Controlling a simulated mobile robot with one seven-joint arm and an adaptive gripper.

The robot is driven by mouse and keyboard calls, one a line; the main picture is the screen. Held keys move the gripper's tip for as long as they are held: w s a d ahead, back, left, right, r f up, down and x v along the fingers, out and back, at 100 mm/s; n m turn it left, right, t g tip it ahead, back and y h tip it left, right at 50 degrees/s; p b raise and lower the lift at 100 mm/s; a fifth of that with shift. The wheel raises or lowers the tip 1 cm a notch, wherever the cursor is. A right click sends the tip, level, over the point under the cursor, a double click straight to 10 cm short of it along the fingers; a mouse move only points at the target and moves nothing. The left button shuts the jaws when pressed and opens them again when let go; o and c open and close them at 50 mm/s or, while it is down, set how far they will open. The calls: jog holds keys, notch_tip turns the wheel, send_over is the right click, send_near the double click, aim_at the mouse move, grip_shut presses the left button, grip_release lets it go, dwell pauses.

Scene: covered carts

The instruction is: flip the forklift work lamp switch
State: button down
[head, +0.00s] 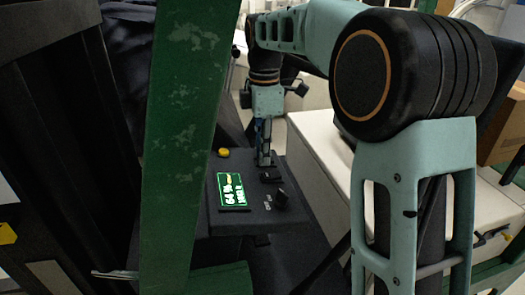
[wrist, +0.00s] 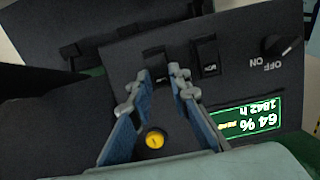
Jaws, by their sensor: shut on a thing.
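A dark control panel (head: 240,216) carries a row of switches; it also shows in the wrist view (wrist: 120,62). One dark rocker switch (wrist: 207,58) with a small pale mark stands clear beside my gripper. A second dark switch (wrist: 156,58) lies at my fingertips and is partly hidden. My gripper (head: 263,162) points down onto the panel, and in the wrist view its blue fingers (wrist: 163,76) close around this second switch. I cannot read which switch is labelled for the work lamp.
A lit green display (head: 235,190) reads 64 %. A yellow button (head: 222,153) and a black ON/OFF knob (head: 282,198) are on the same panel. A green post (head: 185,120) stands in front at left. A pale cabinet (head: 325,150) stands behind at right.

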jog(key=shift+d+y+p, duration=0.4)
jog(key=shift+y+p, duration=0.05)
jog(key=shift+y, duration=0.55)
jog(key=shift+w+d+g+y, duration=0.15)
jog(key=shift+g+y, duration=0.25)
jog(key=shift+y, duration=0.6)
jog(key=c, duration=1.8)
grip_release()
jog(key=v, duration=1.2)
